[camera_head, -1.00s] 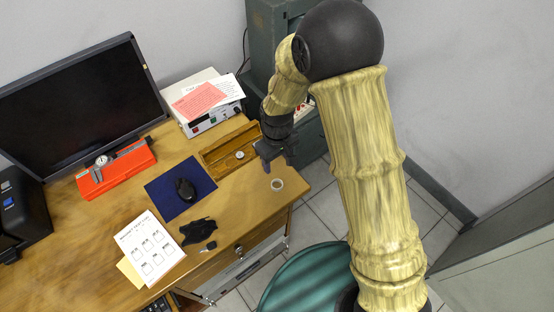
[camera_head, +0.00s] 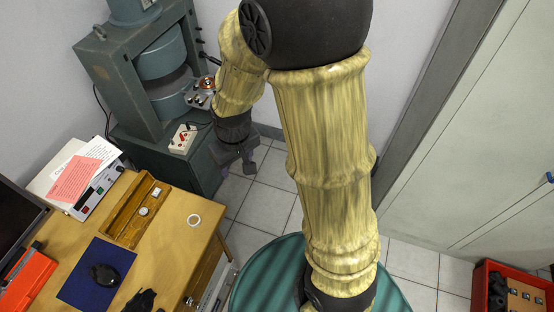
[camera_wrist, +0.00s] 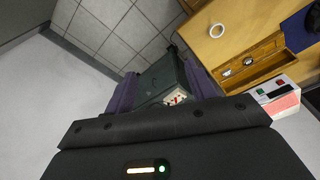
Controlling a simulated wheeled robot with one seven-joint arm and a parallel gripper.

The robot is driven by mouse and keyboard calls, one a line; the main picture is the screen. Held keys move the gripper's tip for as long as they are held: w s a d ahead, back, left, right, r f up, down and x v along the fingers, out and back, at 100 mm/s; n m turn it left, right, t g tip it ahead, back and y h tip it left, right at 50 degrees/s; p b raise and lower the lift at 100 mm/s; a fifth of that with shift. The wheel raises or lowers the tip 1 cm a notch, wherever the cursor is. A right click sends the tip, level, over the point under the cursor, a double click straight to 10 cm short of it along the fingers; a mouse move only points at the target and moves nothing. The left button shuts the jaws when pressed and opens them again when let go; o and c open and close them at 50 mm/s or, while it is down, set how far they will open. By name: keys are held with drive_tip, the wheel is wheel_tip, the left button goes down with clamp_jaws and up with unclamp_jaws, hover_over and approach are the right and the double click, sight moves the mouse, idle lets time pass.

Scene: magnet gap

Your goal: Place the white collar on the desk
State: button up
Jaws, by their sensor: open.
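The white collar (camera_head: 194,220) is a small ring lying flat on the desk (camera_head: 178,262), near the desk's right edge. It also shows in the wrist view (camera_wrist: 217,30), upper right, apart from my gripper. My gripper (camera_head: 243,166) is open and empty. It is up and to the right of the collar, over the floor beside the desk. In the wrist view its two purple fingers (camera_wrist: 163,88) stand wide apart with nothing between them.
A wooden box (camera_head: 136,212) with small round pieces lies left of the collar. A blue mat (camera_head: 85,287) with a black mouse (camera_head: 104,274) is nearer. A green-grey magnet machine (camera_head: 120,70) stands behind. A red crate (camera_head: 490,285) is at far right. Tiled floor is open.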

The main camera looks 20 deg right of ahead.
drive_tip(key=s+d+r+m+t, duration=0.1)
drive_tip(key=s+d+r+m, duration=0.3)
drive_tip(key=s+d, duration=0.2)
drive_tip(key=d, duration=0.2)
drive_tip(key=shift+d, duration=0.35)
